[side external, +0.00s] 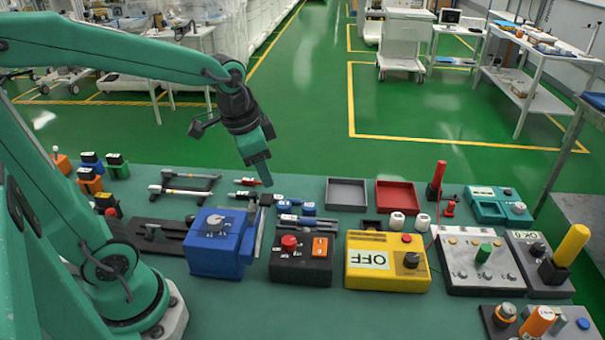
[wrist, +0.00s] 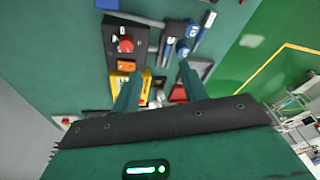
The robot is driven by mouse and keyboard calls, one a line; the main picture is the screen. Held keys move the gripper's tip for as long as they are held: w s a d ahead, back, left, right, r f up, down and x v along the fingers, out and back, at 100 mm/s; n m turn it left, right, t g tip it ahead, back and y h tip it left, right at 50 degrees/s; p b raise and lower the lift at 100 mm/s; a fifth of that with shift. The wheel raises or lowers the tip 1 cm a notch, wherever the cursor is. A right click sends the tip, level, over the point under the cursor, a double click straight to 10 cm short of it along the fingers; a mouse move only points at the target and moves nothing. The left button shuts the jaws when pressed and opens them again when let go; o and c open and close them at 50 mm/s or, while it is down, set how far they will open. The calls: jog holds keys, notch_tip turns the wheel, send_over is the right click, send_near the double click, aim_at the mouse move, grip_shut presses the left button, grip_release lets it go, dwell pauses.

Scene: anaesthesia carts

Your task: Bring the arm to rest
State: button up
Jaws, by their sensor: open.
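My gripper (side external: 260,167) hangs in the air above the far part of the green bench, pointing down, with nothing visible between its fingers. In the wrist view its two green fingers (wrist: 159,84) are apart. My arm reaches out from the left of the side view, raised well clear of the things on the bench. The blue box with a dial (side external: 217,241) stands below and nearer the camera than my gripper.
The bench (side external: 318,304) is crowded: a black box with a red button (side external: 300,260), a yellow box marked OFF (side external: 387,262), a grey panel (side external: 480,262), a grey tray (side external: 347,194) and a red tray (side external: 396,197). The air around my gripper is free.

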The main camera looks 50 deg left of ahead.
jog(key=s+d+r+n+t, duration=0.1)
jog(key=s+r+n+t, duration=0.1)
jog(key=s, duration=0.6)
jog(key=shift+d+r+n, duration=0.15)
jog(key=shift+r+n, duration=0.65)
jog(key=shift+n, duration=0.3)
